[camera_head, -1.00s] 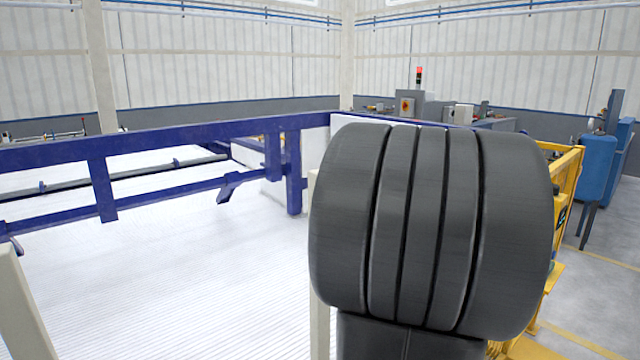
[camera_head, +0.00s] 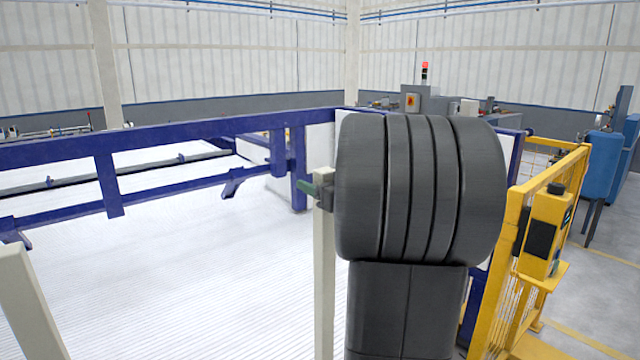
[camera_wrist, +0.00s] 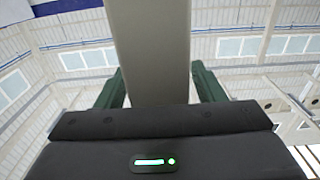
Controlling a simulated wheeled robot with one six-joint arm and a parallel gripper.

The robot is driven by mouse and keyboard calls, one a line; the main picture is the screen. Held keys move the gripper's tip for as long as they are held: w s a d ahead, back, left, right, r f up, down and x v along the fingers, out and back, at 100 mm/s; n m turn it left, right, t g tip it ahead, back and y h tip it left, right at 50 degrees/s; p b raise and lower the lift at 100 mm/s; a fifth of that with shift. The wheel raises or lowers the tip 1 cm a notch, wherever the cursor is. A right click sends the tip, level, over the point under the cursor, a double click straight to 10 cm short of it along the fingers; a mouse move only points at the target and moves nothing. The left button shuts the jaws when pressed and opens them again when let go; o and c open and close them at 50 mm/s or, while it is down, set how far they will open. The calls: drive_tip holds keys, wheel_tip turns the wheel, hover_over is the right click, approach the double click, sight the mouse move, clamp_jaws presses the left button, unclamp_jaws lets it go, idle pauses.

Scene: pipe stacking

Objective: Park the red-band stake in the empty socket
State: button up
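A pale upright stake (camera_head: 324,285) stands in the middle of the head view, just left of my arm. Its upper end is at my gripper (camera_head: 318,192), where one green finger sticks out to the left. In the wrist view a pale post (camera_wrist: 150,50) runs between the two green fingers of my gripper (camera_wrist: 157,80), with one finger along each side. The post covers the fingers' inner faces, so whether they press on it is hidden. A second pale stake (camera_head: 30,310) shows at the lower left. No red band and no socket are visible.
A blue frame (camera_head: 110,190) crosses the left and middle over a ribbed white floor (camera_head: 180,290). A yellow fence (camera_head: 500,290) with a yellow control box (camera_head: 545,235) stands close to the right of my arm. Blue machinery (camera_head: 600,160) is farther right.

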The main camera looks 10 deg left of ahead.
clamp_jaws()
wheel_tip(320, 180, up, 6)
drive_tip(key=p, duration=0.6)
drive_tip(key=shift+r, duration=1.65)
wheel_tip(320, 180, up, 12)
drive_tip(key=shift+f, duration=0.15)
